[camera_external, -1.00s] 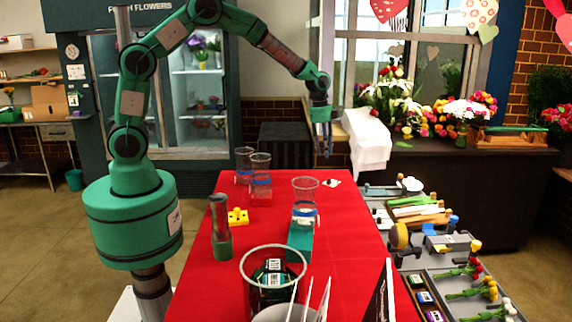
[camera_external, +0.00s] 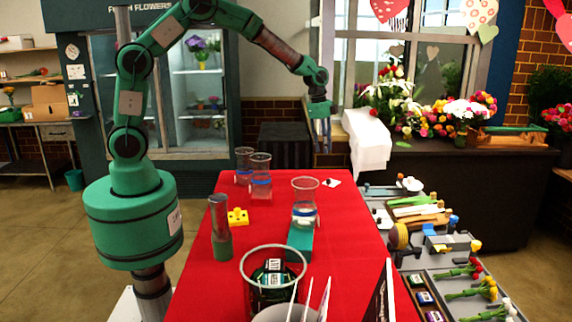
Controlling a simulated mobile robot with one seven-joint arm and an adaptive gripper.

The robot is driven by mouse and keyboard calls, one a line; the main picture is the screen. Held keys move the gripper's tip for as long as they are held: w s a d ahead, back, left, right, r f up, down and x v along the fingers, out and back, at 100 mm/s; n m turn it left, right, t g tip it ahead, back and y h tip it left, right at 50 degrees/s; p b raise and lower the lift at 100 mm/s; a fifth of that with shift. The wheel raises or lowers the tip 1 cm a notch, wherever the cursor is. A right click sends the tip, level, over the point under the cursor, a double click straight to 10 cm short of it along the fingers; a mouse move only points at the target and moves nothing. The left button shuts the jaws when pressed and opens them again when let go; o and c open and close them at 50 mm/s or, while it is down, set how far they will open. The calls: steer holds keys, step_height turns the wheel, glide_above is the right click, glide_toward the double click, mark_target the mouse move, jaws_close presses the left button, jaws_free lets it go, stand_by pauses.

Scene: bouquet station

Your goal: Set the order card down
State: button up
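A small white card with a dark mark, which looks like the order card (camera_external: 331,182), lies flat on the red table near its far right edge. My gripper (camera_external: 323,150) points down in the air above the card and apart from it. Its two fingers show with a narrow gap between them, and nothing is seen held in it. Fine detail at the fingertips is too small to make out.
Clear cups (camera_external: 260,182) stand at the far left of the red table (camera_external: 345,260). Another clear cup (camera_external: 305,190) stands close in front of the card. A grey and green cylinder (camera_external: 220,235) and a yellow block (camera_external: 238,217) are left. A crowded tray (camera_external: 440,262) runs along the right.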

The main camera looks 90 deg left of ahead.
steer(key=s+d+r+n+t, duration=0.1)
steer(key=s+d+r+n, duration=0.2)
steer(key=s+d+r, duration=0.55)
steer(key=s+d+r+n+t, duration=0.1)
steer(key=s+d+r+n, duration=0.1)
steer(key=s+d+r, duration=0.65)
steer(key=s+d+r+n, duration=0.1)
steer(key=s+r+n, duration=0.1)
steer(key=s, duration=0.6)
steer(key=s+d+r+n+t, duration=0.1)
steer(key=s+d+r+n, duration=0.1)
steer(key=s, duration=0.6)
steer(key=s+d+r+n+t, duration=0.1)
steer(key=s+r+n, duration=0.1)
steer(key=s, duration=0.6)
steer(key=shift+s+d+r+y, duration=0.35)
steer(key=shift+d+r+y, duration=0.05)
steer(key=shift+r, duration=0.15)
steer(key=shift+f, duration=0.1)
step_height(320, 180, down, 4)
steer(key=b, duration=0.4)
steer(key=shift+f+b, duration=0.2)
steer(key=shift+b, duration=0.15)
